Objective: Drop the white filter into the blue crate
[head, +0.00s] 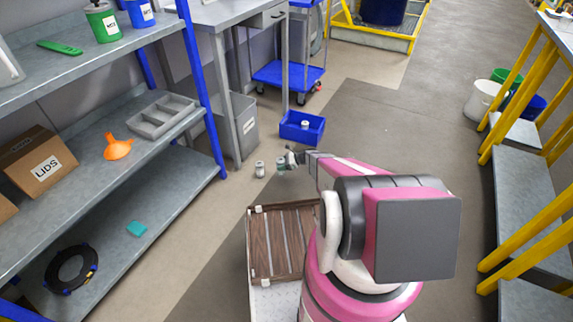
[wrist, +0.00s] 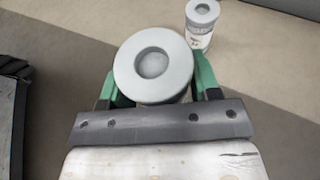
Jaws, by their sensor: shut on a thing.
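A white filter (wrist: 153,68), round with a hollow in its pale grey top, sits between the green fingers of my gripper (wrist: 158,84) in the wrist view. My gripper is shut on it. In the head view my gripper (head: 283,162) is small and in front of the blue crate, and the held filter is hard to make out there. The blue crate (head: 289,131) is on the floor just beyond my gripper, with a small whitish thing (head: 305,125) in it. The crate is not in the wrist view.
A second, similar filter (head: 259,169) with a label stands on the floor left of my gripper; it also shows in the wrist view (wrist: 200,28). A grey bin (head: 241,125) and a workbench stand behind it. A blue-posted shelf (head: 150,185) is at left.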

